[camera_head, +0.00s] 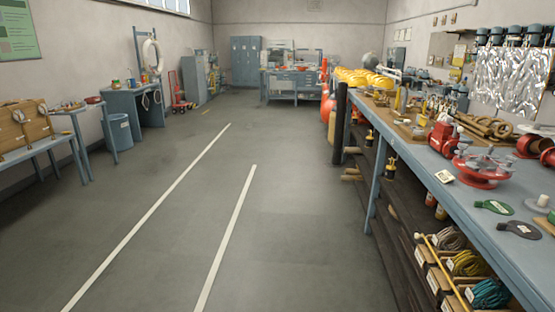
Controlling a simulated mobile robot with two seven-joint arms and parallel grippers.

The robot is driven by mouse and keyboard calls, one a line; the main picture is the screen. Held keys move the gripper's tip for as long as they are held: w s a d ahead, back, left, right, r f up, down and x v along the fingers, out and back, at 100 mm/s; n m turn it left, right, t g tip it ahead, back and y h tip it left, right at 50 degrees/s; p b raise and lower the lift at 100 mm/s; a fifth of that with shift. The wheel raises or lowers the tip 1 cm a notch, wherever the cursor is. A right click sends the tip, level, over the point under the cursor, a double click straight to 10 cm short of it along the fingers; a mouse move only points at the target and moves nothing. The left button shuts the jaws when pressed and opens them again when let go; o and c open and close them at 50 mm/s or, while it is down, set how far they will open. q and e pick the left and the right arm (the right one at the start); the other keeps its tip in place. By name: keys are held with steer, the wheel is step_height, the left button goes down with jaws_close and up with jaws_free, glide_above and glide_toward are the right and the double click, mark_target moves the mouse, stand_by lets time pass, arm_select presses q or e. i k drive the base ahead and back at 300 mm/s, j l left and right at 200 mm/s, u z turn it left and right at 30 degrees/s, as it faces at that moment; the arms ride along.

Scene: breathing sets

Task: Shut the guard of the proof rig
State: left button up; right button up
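I cannot make out which thing is the proof rig, and no guard can be told open or shut. A blue workbench (421,155) runs along the right side. On it stand a red round device (481,172) with grey fittings and a red block-shaped device (441,138). A blue bench with equipment (296,84) stands at the far end, too small to read. At the left, a blue table (122,102) has an upright frame with a white ring (151,56). Neither of my grippers is in view.
The grey floor (290,235) with two white lines is clear down the middle. A blue bin (120,131) and a red hand truck (180,98) stand at the left.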

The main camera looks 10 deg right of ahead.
mark_target(422, 120)
steer(key=i+l+z, duration=0.1)
steer(key=i+z, duration=0.2)
steer(key=i, duration=0.3)
steer(key=i+z, duration=0.3)
steer(key=i, duration=0.3)
steer(key=i+j, duration=0.1)
steer(key=i, duration=1.2)
